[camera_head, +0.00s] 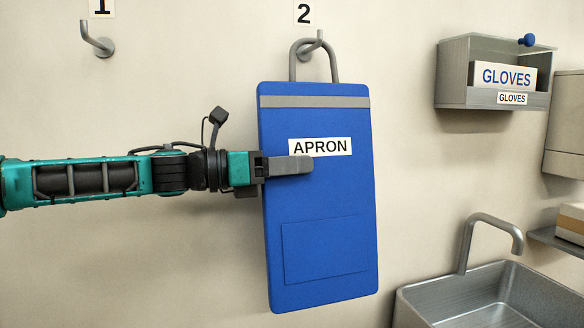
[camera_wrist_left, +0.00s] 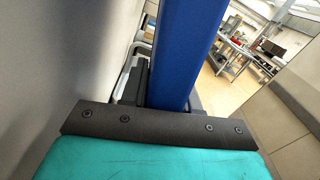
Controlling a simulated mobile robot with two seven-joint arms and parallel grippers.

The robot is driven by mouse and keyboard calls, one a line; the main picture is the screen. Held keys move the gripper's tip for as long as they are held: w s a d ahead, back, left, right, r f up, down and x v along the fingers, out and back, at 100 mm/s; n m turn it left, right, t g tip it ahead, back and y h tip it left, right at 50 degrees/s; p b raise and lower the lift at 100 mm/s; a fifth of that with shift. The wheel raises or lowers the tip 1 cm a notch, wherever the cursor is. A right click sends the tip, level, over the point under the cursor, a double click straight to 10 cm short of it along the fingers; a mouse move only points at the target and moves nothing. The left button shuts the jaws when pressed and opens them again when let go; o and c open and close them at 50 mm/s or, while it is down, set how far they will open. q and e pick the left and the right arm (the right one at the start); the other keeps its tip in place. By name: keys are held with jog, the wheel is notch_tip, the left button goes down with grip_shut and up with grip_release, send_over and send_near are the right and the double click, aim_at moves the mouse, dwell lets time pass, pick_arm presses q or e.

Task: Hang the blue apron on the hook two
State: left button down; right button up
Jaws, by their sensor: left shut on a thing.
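The blue apron (camera_head: 320,200) is a stiff flat panel with an "APRON" label, a grey band and a grey loop (camera_head: 314,62) on top. It hangs nearly upright, slightly tilted. Hook two (camera_head: 313,47) is on the wall under the "2" sign, and the loop's top is at the hook; I cannot tell whether the loop rests on it. My left gripper (camera_head: 280,168) comes in from the left and is shut on the apron's left edge, one finger across its front. In the left wrist view the apron's edge (camera_wrist_left: 185,50) stands between the fingers. My right gripper is not in view.
Hook one (camera_head: 98,43) is empty on the wall at the upper left. A grey gloves holder (camera_head: 455,75) is on the wall at the right. A metal sink (camera_head: 480,300) with a tap (camera_head: 490,225) stands at the lower right. The wall below hook one is clear.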

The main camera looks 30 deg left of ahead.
pick_arm(q)
jog(key=shift+r, duration=0.1)
dwell(0.3)
jog(key=c, duration=0.9)
grip_release()
jog(key=shift+c, duration=0.2)
jog(key=shift+o, duration=0.9)
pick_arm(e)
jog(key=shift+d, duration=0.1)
pick_arm(q)
jog(key=shift+s, duration=0.1)
